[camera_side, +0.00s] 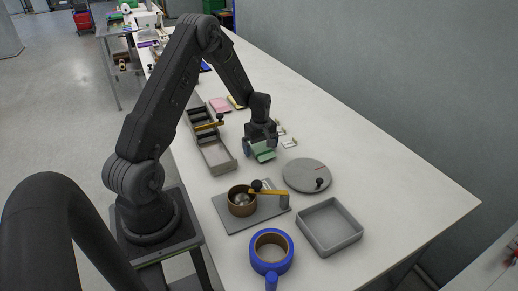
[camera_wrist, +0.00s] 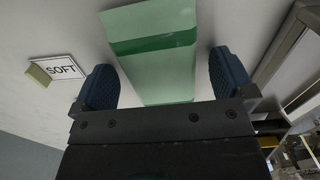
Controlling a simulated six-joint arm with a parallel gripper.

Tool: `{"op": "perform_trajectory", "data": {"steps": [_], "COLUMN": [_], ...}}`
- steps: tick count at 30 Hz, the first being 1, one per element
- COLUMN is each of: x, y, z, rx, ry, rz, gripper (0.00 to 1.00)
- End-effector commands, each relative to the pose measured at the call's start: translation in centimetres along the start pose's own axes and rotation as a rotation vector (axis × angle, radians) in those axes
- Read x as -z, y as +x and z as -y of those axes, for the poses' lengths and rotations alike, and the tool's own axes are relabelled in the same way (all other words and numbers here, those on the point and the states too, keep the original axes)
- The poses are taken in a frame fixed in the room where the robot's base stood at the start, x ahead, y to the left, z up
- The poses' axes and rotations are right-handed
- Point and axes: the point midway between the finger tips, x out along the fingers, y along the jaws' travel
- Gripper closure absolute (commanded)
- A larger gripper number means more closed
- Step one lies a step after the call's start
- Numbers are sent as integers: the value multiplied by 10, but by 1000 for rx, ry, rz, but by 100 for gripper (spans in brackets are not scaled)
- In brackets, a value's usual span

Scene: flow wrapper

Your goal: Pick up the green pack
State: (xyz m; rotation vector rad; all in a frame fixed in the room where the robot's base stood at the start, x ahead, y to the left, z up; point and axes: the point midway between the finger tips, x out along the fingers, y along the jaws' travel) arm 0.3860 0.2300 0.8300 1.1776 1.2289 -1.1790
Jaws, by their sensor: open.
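The green pack (camera_wrist: 152,68) lies on the table, pale green with darker green bands. In the wrist view it sits between the two blue fingertips of my gripper (camera_wrist: 160,82), with a gap on each side. In the side view my gripper (camera_side: 259,150) is low over the table, and the green pack (camera_side: 264,155) shows just beneath it, partly hidden by the fingers. The gripper is open and holds nothing. I cannot tell the exact height of the fingertips above the table.
A SOFT label card (camera_wrist: 62,68) stands left of the pack. A grey compartment tray (camera_side: 216,158) is left of my gripper. A round grey disc (camera_side: 307,175), a plate with a brown bowl (camera_side: 241,207), a square grey tray (camera_side: 329,227) and a blue ring (camera_side: 271,262) lie nearer the camera.

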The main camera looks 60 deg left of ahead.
Motion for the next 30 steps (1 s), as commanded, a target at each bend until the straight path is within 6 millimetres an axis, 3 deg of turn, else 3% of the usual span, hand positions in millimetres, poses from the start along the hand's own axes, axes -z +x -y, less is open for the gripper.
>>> {"op": "perform_trajectory", "data": {"steps": [8,24,30], "x": [0,0,0], "y": [3,2,2], "z": [0,0,0], "rx": [-1,-1,-1], "ry": [0,0,0], "rz": [-1,-1,-1], "gripper": [1,53,53]}}
